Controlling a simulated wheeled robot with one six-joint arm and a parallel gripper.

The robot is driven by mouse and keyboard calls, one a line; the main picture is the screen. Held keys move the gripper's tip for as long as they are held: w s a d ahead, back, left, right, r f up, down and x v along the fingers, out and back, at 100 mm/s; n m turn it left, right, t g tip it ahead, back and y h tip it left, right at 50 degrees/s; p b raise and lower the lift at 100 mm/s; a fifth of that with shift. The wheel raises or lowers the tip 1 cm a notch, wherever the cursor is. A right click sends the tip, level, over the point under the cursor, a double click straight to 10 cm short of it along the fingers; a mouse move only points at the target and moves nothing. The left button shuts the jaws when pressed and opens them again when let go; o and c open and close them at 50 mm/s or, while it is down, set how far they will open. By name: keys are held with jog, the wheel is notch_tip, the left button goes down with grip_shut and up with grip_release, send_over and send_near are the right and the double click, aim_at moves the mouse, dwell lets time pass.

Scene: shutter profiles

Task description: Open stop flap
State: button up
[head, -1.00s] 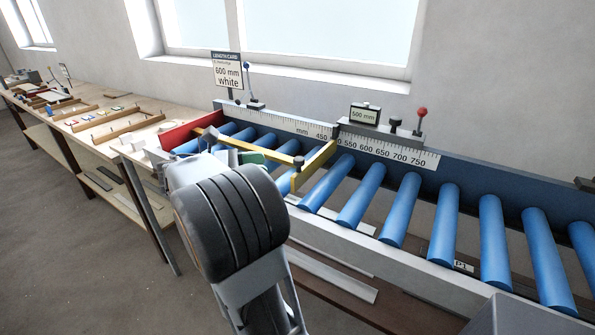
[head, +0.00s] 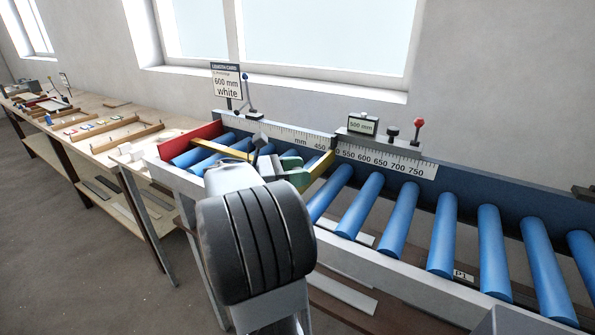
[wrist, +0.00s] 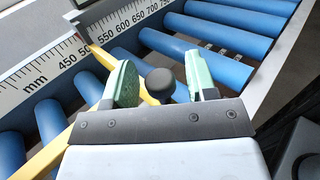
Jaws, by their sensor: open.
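The yellow stop flap (head: 319,171) stands across the blue roller track, by the start of the right-hand millimetre scale. In the wrist view, the yellow flap (wrist: 101,57) runs toward a round black knob (wrist: 160,83). My gripper (wrist: 162,82) is open, with one pale green finger on each side of the knob. I cannot tell whether either finger touches it. In the head view, my gripper (head: 292,168) is at the near end of the flap, and the knob is not clearly visible there.
A 500 mm display (head: 362,124) and a red-knobbed lever (head: 419,124) stand on the back rail. The rollers to the right are clear.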

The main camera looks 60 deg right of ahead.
jog(key=shift+c, duration=0.4)
grip_shut()
